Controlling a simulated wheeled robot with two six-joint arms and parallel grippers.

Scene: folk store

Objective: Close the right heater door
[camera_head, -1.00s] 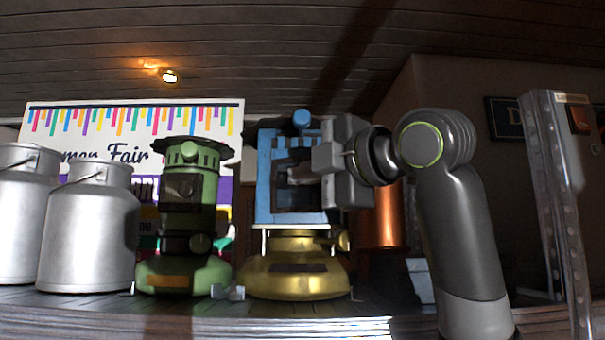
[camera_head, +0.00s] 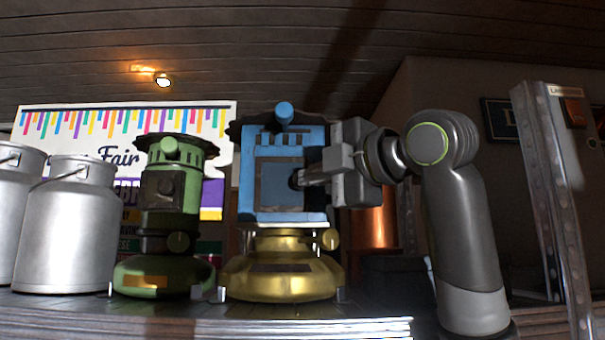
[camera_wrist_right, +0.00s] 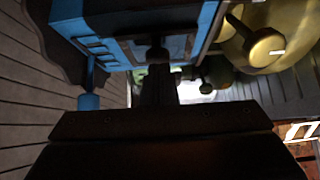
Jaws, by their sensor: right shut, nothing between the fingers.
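The right heater has a blue upper body (camera_head: 284,140) on a round gold base (camera_head: 280,278). Its door (camera_head: 277,182), a blue-framed panel with a grey window, faces me and looks about flush with the front. I cannot tell whether it is fully shut. My right gripper (camera_head: 300,180) is shut and empty, its fingertips at the door's right part, near or touching a small dark knob. In the right wrist view the blue body (camera_wrist_right: 110,22) lies beyond the fingers (camera_wrist_right: 158,85), and the gold base shows at upper right. My left gripper is out of view.
A green heater (camera_head: 168,200) stands just left of the right heater. Silver milk cans (camera_head: 70,225) stand farther left. A copper-coloured cylinder (camera_head: 370,232) is behind my right arm. A metal post (camera_head: 555,200) rises at the right.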

